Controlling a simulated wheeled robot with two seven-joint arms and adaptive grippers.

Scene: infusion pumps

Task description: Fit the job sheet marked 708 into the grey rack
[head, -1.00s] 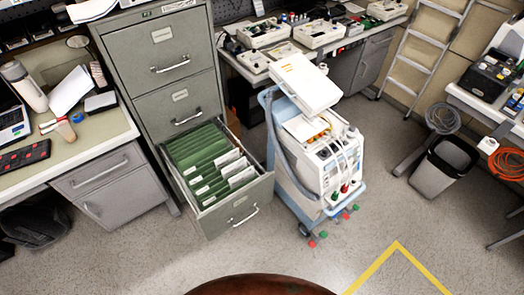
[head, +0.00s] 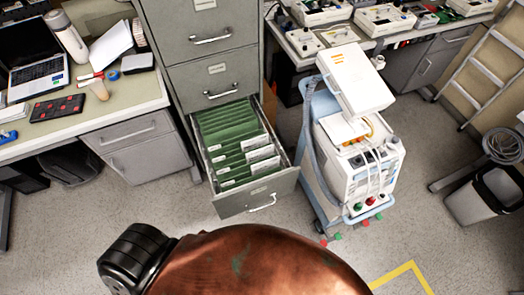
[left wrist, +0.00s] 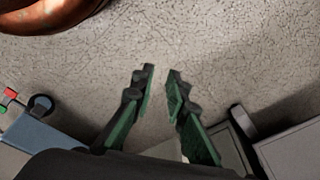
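I cannot make out a job sheet marked 708 or a grey rack in these frames. A grey filing cabinet (head: 211,62) stands in the middle of the head view. Its lowest drawer (head: 262,192) is pulled out and holds several green folders (head: 228,130) with white labels, too small to read. My left gripper (left wrist: 160,72) shows only in the left wrist view. Its two fingers are apart, with bare floor between the tips and nothing held. My right gripper is in neither view.
A white and blue pump cart (head: 350,165) stands right of the open drawer. A desk (head: 135,98) with a laptop (head: 38,75) is at left. A waste bin (head: 485,195) and ladder (head: 490,75) are at right. Floor before the drawer is partly clear.

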